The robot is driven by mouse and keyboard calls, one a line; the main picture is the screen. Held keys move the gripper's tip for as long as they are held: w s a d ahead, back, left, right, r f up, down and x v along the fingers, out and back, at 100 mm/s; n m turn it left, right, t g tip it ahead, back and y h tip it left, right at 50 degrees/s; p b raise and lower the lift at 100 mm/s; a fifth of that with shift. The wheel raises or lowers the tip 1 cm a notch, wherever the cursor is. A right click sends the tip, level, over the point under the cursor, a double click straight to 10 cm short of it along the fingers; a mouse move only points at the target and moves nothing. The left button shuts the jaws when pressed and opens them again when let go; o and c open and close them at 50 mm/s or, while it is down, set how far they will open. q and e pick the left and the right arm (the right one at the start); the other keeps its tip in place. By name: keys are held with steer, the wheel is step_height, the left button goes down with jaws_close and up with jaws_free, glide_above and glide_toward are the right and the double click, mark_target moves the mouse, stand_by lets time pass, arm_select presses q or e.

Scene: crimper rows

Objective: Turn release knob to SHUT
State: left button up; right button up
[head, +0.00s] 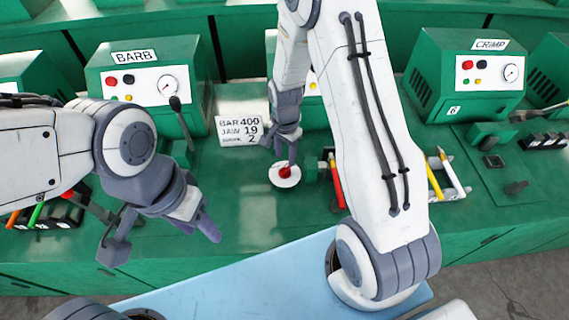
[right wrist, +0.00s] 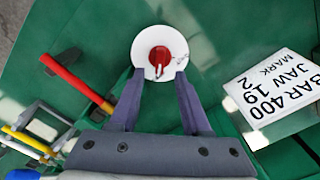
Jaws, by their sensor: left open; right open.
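The release knob (head: 285,171) is a small red knob on a round white dial plate (head: 287,181) on the green bench. In the right wrist view the red knob (right wrist: 159,57) sits at the centre of the white disc (right wrist: 145,42), with small marks at the disc's right side. My right gripper (head: 281,150) is open above the knob. In the right wrist view its two fingertips (right wrist: 157,76) are at the near edge of the disc, one to each side of the knob. My left gripper (head: 165,238) is open and empty, over the bench's front left.
A white card (head: 239,130) reading BAR 400, JAW 19 stands behind the knob. Green machines labelled BARB (head: 135,57) and CRIMP (head: 489,45) stand at the back. A rack with red and yellow-handled tools (head: 437,180) is right of the knob. A blue surface (head: 250,275) lies in front.

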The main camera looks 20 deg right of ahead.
mark_target(285, 168)
steer(key=shift+f+p, duration=0.4)
steer(key=shift+f, duration=2.4)
jaws_close()
